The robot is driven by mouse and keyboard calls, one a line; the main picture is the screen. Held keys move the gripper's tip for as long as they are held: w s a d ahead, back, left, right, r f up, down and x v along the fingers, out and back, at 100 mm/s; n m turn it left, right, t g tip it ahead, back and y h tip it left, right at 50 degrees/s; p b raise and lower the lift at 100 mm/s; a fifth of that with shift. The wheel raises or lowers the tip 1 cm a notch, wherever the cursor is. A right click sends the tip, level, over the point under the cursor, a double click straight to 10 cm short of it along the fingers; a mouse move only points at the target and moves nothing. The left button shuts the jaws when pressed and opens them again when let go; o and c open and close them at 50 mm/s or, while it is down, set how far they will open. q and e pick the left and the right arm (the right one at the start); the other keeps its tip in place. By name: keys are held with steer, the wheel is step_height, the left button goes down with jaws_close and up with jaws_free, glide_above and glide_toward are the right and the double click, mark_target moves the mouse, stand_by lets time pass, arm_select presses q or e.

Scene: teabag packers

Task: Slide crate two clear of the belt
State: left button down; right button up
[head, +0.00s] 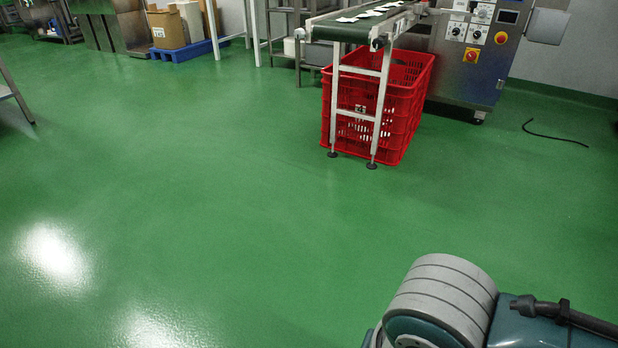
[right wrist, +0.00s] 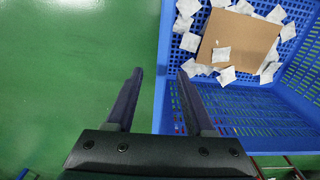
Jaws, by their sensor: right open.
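In the right wrist view a blue plastic crate (right wrist: 255,110) with perforated walls holds white teabags (right wrist: 222,54) and a piece of brown cardboard (right wrist: 250,40). My right gripper (right wrist: 160,71) is open, with one finger over the green floor and the other over the crate's near-left edge. Whether the fingers straddle the wall at its height or hover above it, I cannot tell. In the head view the belt (head: 345,30) carries white teabags, and a red crate (head: 410,110) stands on the floor under its end. I cannot tell which crate is crate two. My left gripper is out of view.
White belt legs (head: 380,95) stand directly in front of the red crate. A steel machine (head: 470,60) is behind it at the right. A black cable (head: 555,136) lies on the floor at the right. The green floor in the middle and left is clear.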

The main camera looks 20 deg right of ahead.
steer(key=shift+s+f, duration=0.15)
steer(key=shift+s, duration=0.05)
step_height(320, 180, down, 10)
steer(key=b, duration=0.7)
steer(key=shift+b, duration=0.3)
steer(key=c, duration=0.7)
jaws_close()
stand_by(0.4)
